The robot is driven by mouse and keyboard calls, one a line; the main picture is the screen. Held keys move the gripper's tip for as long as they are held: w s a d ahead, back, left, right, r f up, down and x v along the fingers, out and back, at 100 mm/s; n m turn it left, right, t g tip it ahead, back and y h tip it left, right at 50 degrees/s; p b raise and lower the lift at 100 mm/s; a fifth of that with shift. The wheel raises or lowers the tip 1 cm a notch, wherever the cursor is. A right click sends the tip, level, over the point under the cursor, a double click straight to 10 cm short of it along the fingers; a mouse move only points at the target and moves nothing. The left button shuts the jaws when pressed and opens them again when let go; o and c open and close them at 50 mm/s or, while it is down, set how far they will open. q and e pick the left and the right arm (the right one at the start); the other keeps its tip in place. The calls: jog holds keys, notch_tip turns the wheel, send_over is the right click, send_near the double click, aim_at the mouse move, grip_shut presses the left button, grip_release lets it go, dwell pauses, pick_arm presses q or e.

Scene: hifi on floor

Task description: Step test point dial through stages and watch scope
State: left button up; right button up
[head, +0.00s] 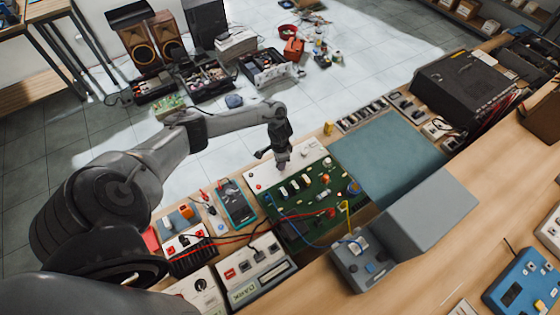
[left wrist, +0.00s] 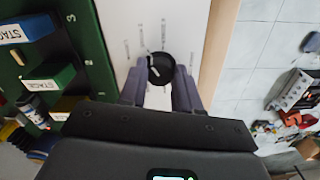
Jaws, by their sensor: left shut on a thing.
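A black round dial (left wrist: 161,68) sits on a white panel with small printed marks around it. My left gripper (left wrist: 158,82) is shut on the dial, with a finger on each side. In the head view the left gripper (head: 283,163) points down onto the white panel (head: 263,179) and hides the dial. Which mark the dial points at is too small to read. A green circuit board (head: 322,226) with several components adjoins the panel; stage labels show in the left wrist view. A grey box (head: 430,215), possibly the scope, stands to its right; no screen trace is visible. My right gripper is not in view.
Red, blue and yellow leads cross the board and the instruments in front. A bench supply (head: 257,270) and a teal-edged meter (head: 236,203) stand left of it. A teal mat (head: 390,155) is clear. Speakers and crates stand on the floor behind.

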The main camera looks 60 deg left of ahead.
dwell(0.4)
pick_arm(q)
jog(key=o, duration=1.1)
jog(key=shift+c, duration=0.2)
jog(key=shift+r, duration=0.45)
notch_tip(320, 180, up, 10)
jog(key=p, duration=0.1)
